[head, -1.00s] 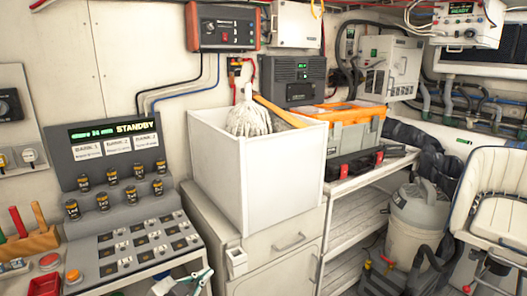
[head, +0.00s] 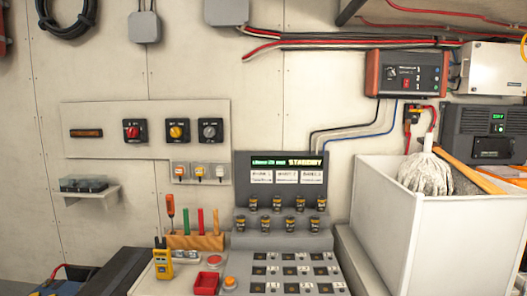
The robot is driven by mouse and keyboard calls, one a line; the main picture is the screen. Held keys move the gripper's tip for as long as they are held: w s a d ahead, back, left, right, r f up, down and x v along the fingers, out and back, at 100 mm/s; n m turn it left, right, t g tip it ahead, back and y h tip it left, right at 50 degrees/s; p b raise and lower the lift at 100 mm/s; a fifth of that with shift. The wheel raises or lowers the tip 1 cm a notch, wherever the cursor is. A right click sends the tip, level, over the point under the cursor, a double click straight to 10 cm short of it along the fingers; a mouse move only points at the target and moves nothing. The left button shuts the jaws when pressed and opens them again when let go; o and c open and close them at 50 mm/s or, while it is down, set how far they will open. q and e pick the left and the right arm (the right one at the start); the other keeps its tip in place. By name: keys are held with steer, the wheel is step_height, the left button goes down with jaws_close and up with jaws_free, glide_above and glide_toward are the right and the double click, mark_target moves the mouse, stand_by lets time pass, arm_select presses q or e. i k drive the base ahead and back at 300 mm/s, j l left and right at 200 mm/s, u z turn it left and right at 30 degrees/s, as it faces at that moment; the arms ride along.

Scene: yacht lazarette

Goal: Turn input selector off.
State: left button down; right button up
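No label reading "input selector" is legible. Three rotary switches sit on a pale wall panel: a red-knobbed one (head: 133,132), a yellow-knobbed one (head: 177,132) and a grey-knobbed one (head: 210,131). A red-and-dark box (head: 406,74) at upper right also carries a small knob (head: 392,73) and a red switch. The sloped grey console (head: 280,213) has a lit display reading STANDBY, two rows of dark knobs with yellow labels and a field of buttons below. Which of these is the selector, and its setting, I cannot tell. Neither of my grippers is in view.
A white bin (head: 400,225) with a mop (head: 427,172) stands right of the console. A wooden rack (head: 195,241) of tools, a yellow meter (head: 163,262), a red tray (head: 206,283) and an orange button (head: 229,282) lie left. A small shelf (head: 90,194) juts from the wall.

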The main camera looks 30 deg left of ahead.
mark_target(209, 132)
steer(key=u, duration=1.4)
